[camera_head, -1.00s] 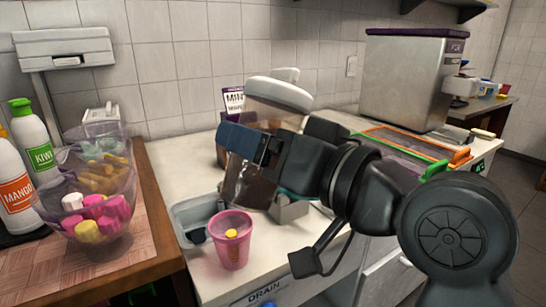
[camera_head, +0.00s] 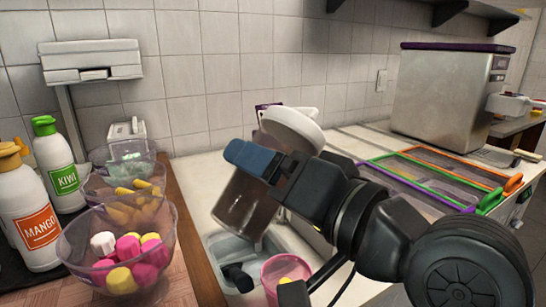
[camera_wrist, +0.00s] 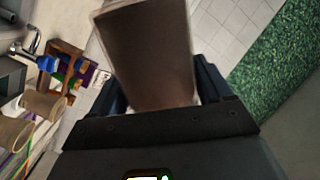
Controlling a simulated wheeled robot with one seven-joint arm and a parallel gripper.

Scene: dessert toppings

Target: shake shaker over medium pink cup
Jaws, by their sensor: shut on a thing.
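My gripper (camera_head: 262,160) is shut on the shaker, a clear container with brown contents (camera_head: 243,210) and a white lid (camera_head: 294,126). The shaker is tilted, its white end up to the right and its clear end down to the left. In the wrist view the shaker (camera_wrist: 150,60) fills the space between the dark jaws. The pink cup (camera_head: 270,274) stands below and slightly right of the shaker's low end, at the bottom edge of the head view. It has something yellow in it and is partly hidden by my arm.
A sink basin (camera_head: 226,250) lies left of the cup. Clear bowls, one with pink, yellow and white pieces (camera_head: 130,255), stand on the wooden counter at left with mango (camera_head: 32,225) and kiwi (camera_head: 60,170) bottles. Topping trays (camera_head: 440,180) and a steel machine (camera_head: 448,95) are at right.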

